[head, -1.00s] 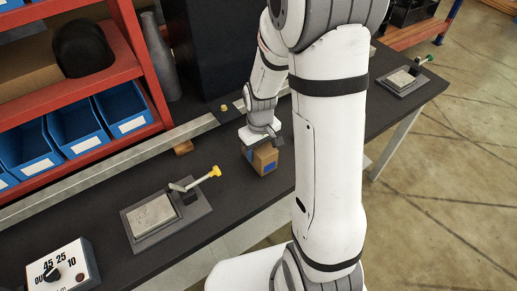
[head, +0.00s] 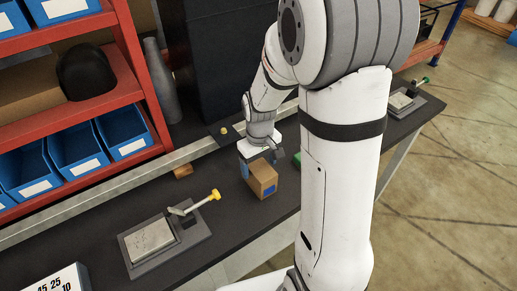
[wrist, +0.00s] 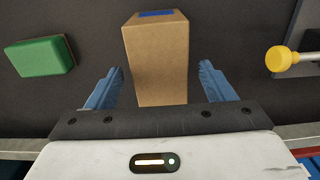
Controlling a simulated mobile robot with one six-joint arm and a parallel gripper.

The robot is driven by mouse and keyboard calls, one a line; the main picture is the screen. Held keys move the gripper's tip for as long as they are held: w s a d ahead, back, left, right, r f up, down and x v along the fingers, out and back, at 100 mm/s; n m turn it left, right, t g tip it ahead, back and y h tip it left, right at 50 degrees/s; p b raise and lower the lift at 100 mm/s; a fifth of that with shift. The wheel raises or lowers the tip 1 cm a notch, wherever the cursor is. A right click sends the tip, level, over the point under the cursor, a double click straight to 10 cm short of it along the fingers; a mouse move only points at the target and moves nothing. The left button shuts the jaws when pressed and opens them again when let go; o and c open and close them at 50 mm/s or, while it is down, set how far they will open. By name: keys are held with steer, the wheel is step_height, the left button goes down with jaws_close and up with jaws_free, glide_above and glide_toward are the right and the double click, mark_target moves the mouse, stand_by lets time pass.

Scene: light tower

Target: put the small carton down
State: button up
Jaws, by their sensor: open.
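The small brown carton (head: 263,179) with a blue patch stands on the dark bench top in the head view. In the wrist view the carton (wrist: 157,55) lies between the two blue fingers, with a visible gap on each side. My gripper (wrist: 160,85) is open around the near end of the carton and does not grip it. In the head view my gripper (head: 262,163) is at the carton's top and back side, partly hidden by it.
A clamp fixture (head: 150,238) with a yellow-tipped lever stands left of the carton. A green block (wrist: 41,57) lies on the other side. A small wooden block (head: 183,171) lies behind, near the metal rail.

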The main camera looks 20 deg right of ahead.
step_height(320, 180, up, 8)
steer(key=shift+s+r, duration=0.1)
steer(key=s+r+m+t, duration=0.1)
steer(key=s+r, duration=0.2)
steer(key=s, duration=0.4)
steer(key=s+r+m+t, duration=0.2)
steer(key=s+r, duration=0.2)
steer(key=s, duration=0.3)
steer(key=shift+m, duration=0.3)
